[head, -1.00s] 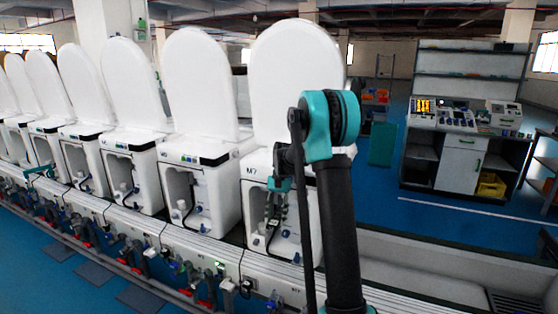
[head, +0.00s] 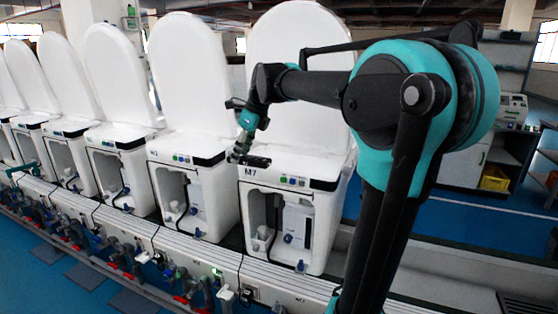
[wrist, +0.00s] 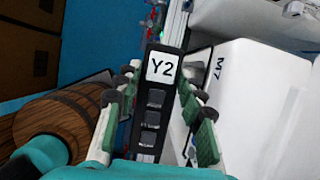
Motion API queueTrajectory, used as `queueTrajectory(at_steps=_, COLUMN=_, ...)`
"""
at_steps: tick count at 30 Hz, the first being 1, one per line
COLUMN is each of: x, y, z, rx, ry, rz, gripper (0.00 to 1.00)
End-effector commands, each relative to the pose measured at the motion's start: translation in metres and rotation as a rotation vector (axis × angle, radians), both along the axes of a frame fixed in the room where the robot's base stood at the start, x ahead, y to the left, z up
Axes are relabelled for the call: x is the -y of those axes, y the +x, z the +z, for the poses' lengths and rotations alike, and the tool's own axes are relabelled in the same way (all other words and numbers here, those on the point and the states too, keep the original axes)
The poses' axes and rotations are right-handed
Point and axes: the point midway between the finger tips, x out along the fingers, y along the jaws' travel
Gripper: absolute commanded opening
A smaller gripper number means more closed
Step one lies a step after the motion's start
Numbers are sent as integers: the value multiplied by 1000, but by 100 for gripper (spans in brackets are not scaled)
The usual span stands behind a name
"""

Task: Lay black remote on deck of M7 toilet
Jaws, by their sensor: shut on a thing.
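The black remote (wrist: 153,100), with a white Y2 label and dark square buttons, is between the fingers of my gripper (wrist: 155,120) in the wrist view. My gripper (head: 240,152) is shut on it. In the head view the remote (head: 256,161) shows as a small dark bar at the left front of the M7 toilet's deck. The M7 toilet (head: 262,180) is white with a raised lid (head: 300,75) and its label on the front. I cannot tell whether the remote touches the deck. The M7 body also shows at the right of the wrist view (wrist: 240,95).
Other white toilets with raised lids, such as the neighbouring one (head: 165,165), stand in a row to the left. A wooden barrel-like object (wrist: 65,120) is at the left of the wrist view. A workbench (head: 465,165) stands behind on the right.

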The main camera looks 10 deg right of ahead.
Motion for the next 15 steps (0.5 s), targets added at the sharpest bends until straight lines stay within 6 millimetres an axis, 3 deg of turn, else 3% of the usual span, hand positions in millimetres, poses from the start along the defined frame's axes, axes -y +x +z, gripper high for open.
queueTrajectory(at_steps=5, x=12, y=17, z=3, rx=0, ry=0, rz=-26, gripper=7)
queueTrajectory(at_steps=15, x=58, y=86, z=3, rx=-1, ry=-1, rz=-24, gripper=7)
